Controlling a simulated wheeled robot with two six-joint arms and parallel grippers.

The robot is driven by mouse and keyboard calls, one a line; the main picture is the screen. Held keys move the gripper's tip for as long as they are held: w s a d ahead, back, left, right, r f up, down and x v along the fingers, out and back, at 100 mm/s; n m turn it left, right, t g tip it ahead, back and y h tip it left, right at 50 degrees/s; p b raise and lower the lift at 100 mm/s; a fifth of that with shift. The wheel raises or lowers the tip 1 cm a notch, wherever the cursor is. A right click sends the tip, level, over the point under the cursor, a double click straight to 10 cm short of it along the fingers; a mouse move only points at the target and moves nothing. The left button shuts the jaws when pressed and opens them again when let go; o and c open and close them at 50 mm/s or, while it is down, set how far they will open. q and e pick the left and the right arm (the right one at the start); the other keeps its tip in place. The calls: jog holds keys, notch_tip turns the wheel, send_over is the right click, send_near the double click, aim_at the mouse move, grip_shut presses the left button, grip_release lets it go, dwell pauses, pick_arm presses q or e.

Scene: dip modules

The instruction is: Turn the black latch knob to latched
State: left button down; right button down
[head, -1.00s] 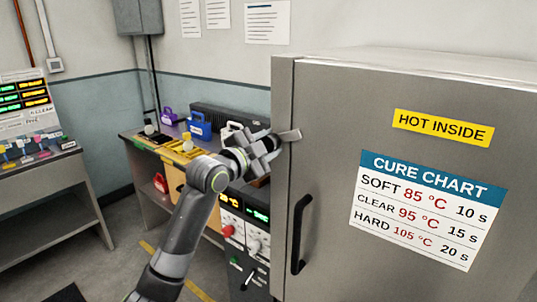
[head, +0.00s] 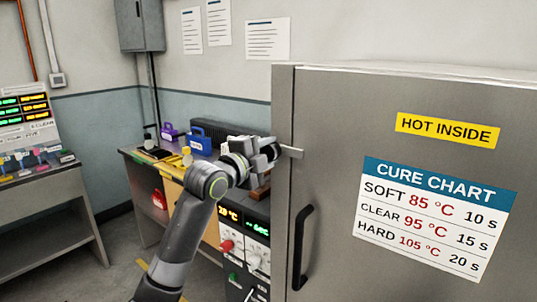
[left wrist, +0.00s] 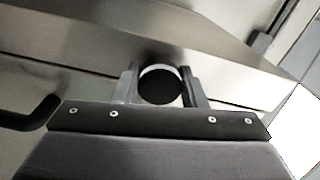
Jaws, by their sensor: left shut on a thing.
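The black latch knob (left wrist: 160,86) shows in the left wrist view as a round black face with a pale rim. It sits between the two fingers of my left gripper (left wrist: 158,88), which is shut on it. I cannot tell the knob's turn angle. My right gripper is in neither view.
A black door handle (head: 302,248) stands below the gripper on the door. A yellow HOT INSIDE label (head: 447,130) and a cure chart (head: 430,218) are on the door. A bench with a blue lockout box (head: 199,140) stands behind my left arm.

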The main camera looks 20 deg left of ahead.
pick_arm(q)
jog(key=shift+f, duration=0.1)
jog(key=c, duration=0.9)
grip_release()
jog(key=shift+s, duration=0.1)
jog(key=b+v, duration=0.3)
jog(key=v, duration=1.4)
jog(key=shift+s, duration=0.1)
